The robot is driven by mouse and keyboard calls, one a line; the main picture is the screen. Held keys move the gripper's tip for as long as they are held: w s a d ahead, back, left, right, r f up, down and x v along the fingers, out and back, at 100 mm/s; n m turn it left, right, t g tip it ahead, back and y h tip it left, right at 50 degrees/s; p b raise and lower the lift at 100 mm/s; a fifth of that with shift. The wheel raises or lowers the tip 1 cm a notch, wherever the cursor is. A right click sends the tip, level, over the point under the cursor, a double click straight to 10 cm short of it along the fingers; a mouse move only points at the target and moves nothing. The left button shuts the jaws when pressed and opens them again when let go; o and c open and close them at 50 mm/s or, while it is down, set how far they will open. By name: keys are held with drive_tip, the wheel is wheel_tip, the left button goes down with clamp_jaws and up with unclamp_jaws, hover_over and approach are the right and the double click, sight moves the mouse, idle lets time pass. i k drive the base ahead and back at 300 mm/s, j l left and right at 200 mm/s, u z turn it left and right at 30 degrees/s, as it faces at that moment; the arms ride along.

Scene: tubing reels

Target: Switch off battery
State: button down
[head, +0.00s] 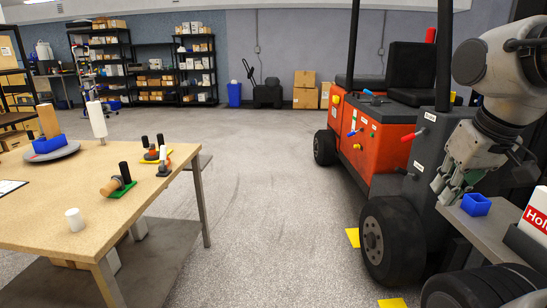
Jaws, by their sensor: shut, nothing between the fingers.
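An orange and dark grey vehicle (384,132) with black seats stands right of centre. Its orange side carries a red handle (353,131) beside a small white label and a yellow knob (357,147) below. Another red lever (409,137) sits by the dark grey panel at the right. The labels are too small to read, so I cannot tell which control is the battery switch. My gripper (441,193) hangs at the right, in front of the dark grey panel, pointing down. It is shut and empty, apart from these controls in the picture.
A wooden table (120,215) with several tools and a white cup (75,219) fills the left. A blue box (476,204) lies close to my gripper on a grey surface. Shelves (195,65) and cardboard boxes (304,90) stand far back. The floor between is clear.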

sight(361, 129)
drive_tip(key=i, duration=2.3)
drive_tip(key=i+z, duration=0.15)
drive_tip(key=i, duration=0.3)
drive_tip(key=i+j+z, duration=0.15)
drive_tip(key=i, duration=0.35)
drive_tip(key=i+j+z, duration=0.15)
drive_tip(key=i, duration=0.3)
drive_tip(key=i+j+z, duration=0.2)
drive_tip(key=i, duration=0.25)
drive_tip(key=i+j+z, duration=0.35)
drive_tip(key=i+j, duration=0.1)
drive_tip(key=i, duration=0.1)
